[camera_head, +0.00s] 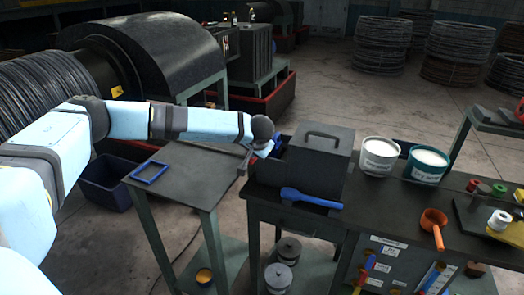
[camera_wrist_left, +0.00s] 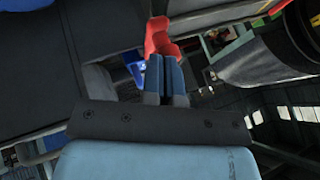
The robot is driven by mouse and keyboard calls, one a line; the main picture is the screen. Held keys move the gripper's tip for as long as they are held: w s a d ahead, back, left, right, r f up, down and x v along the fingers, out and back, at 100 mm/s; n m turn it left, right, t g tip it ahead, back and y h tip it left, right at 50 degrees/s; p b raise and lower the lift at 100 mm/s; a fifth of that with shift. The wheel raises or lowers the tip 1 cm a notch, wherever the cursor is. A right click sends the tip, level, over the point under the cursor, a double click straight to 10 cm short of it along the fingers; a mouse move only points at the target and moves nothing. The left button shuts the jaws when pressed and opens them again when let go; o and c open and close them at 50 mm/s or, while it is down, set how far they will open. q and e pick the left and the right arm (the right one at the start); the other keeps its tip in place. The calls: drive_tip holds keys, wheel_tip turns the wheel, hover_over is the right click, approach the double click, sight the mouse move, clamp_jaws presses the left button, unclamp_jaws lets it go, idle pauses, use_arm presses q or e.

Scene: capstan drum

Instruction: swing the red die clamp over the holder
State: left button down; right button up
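The red die clamp (camera_wrist_left: 160,38) shows in the left wrist view, right at the tips of my left gripper (camera_wrist_left: 165,62). The two dark fingers lie side by side with almost no gap, so the gripper looks shut. The clamp seems to touch the fingertips; I see no part of it between them. In the head view my left gripper (camera_head: 262,153) is at the left end of the dark die box, mostly hidden by my wrist, and the clamp is not visible there. A blue part (camera_wrist_left: 136,72), possibly the holder, shows beside the fingers. My right gripper is not in view.
The dark box with a handle (camera_head: 318,150) stands on the bench, with a blue-handled tool (camera_head: 311,198) before it. Two tubs (camera_head: 378,157) and an orange ladle (camera_head: 434,222) are further right. A side table (camera_head: 187,168) holds a blue frame (camera_head: 149,172).

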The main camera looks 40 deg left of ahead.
use_arm(q)
drive_tip(key=shift+s+a, duration=0.2)
drive_tip(key=shift+a, duration=0.55)
drive_tip(key=shift+s+a, duration=0.2)
drive_tip(key=shift+a, duration=0.5)
use_arm(e)
drive_tip(key=shift+r, duration=0.1)
use_arm(q)
drive_tip(key=shift+r, duration=0.1)
